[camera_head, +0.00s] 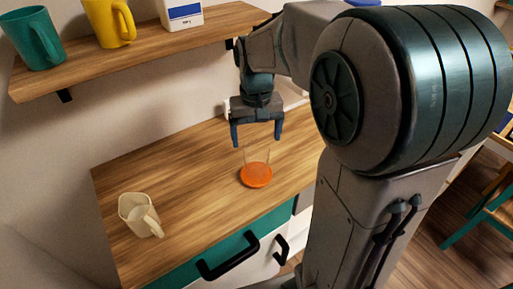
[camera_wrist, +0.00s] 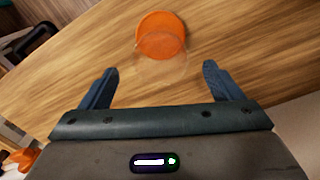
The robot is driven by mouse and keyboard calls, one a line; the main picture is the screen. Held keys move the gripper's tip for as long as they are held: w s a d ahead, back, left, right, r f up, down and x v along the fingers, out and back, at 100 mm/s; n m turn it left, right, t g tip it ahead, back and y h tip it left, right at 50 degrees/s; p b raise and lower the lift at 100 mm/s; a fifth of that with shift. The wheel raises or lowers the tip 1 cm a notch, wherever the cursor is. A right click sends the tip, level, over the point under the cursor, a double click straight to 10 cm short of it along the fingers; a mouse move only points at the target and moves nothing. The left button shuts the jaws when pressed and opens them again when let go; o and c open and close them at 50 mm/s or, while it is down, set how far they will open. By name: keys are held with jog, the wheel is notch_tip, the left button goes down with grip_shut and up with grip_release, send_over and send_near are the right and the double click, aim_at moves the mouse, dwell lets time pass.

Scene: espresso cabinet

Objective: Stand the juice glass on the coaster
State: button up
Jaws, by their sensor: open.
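The orange coaster (camera_head: 257,178) lies on the wooden counter. The clear juice glass (camera_head: 257,156) is upright and appears to stand on the coaster; its faint outline makes the exact contact hard to see. In the wrist view the coaster (camera_wrist: 160,22) is at the top centre, and the glass (camera_wrist: 163,66) shows as a faint circle overlapping its lower part. My gripper (camera_head: 257,143) is open and empty, fingers pointing down, above and just behind the glass. In the wrist view its two fingers (camera_wrist: 161,80) are wide apart, with the glass beyond their tips.
A cream mug (camera_head: 138,214) stands at the counter's left end. A shelf (camera_head: 150,47) above holds a teal mug (camera_head: 34,40), a yellow mug (camera_head: 108,24) and a white-and-blue box (camera_head: 182,14). The counter (camera_head: 190,165) between the mug and coaster is clear.

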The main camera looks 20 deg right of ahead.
jog(key=s+t, duration=0.2)
jog(key=s, duration=1.2)
jog(key=shift+f+n+t, duration=0.3)
jog(key=shift+f+t, duration=0.05)
jog(key=shift+t, duration=0.05)
